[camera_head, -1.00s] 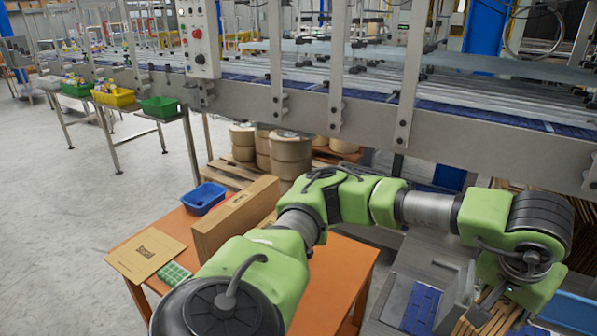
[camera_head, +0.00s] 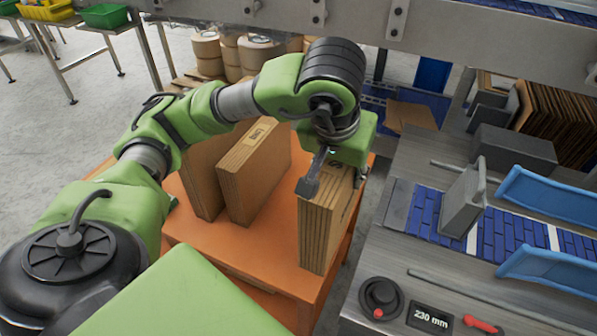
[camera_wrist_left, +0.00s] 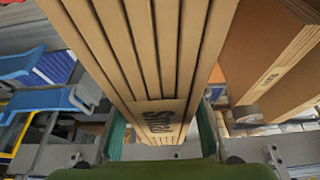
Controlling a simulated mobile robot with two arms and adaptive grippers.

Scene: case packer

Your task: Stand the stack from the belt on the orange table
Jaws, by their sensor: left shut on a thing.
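My left gripper (camera_head: 334,180) is shut on a stack of flat brown cardboard (camera_head: 322,230), with a finger on either side of its top. The stack is upright over the right part of the orange table (camera_head: 269,257). I cannot tell whether its lower edge touches the tabletop. In the left wrist view the stack (camera_wrist_left: 155,60) shows several parallel sheets and a dark printed label, between the fingers. The belt (camera_head: 495,238), with blue links, lies to the right with no stack seen on it. My right gripper is not in view.
Two more upright cardboard stacks, one at the left (camera_head: 199,180) and one nearer the middle (camera_head: 254,172), stand on the table left of the held stack. A grey pusher plate (camera_head: 464,200) and blue guide rails (camera_head: 550,197) are at the belt. Bare tabletop shows in front.

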